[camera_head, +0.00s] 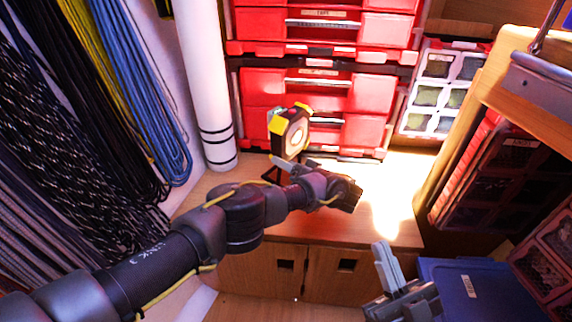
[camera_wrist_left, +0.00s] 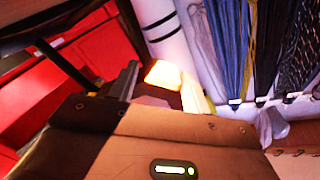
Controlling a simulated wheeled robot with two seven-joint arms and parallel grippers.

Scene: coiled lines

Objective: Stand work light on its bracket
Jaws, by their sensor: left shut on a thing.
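The work light (camera_head: 291,132) is a yellow-and-black block with a pale round face. It is upright or slightly tilted above the left part of the wooden counter. My left gripper (camera_head: 282,163) is shut on its lower part.
The wooden counter (camera_head: 230,203) has a bright lit patch and free room right of the light. Red drawer cases (camera_head: 255,92) stand behind. A white tube (camera_head: 205,80) and hanging coiled lines (camera_head: 130,85) are at left. A blue bin (camera_head: 480,290) is beside my right gripper.

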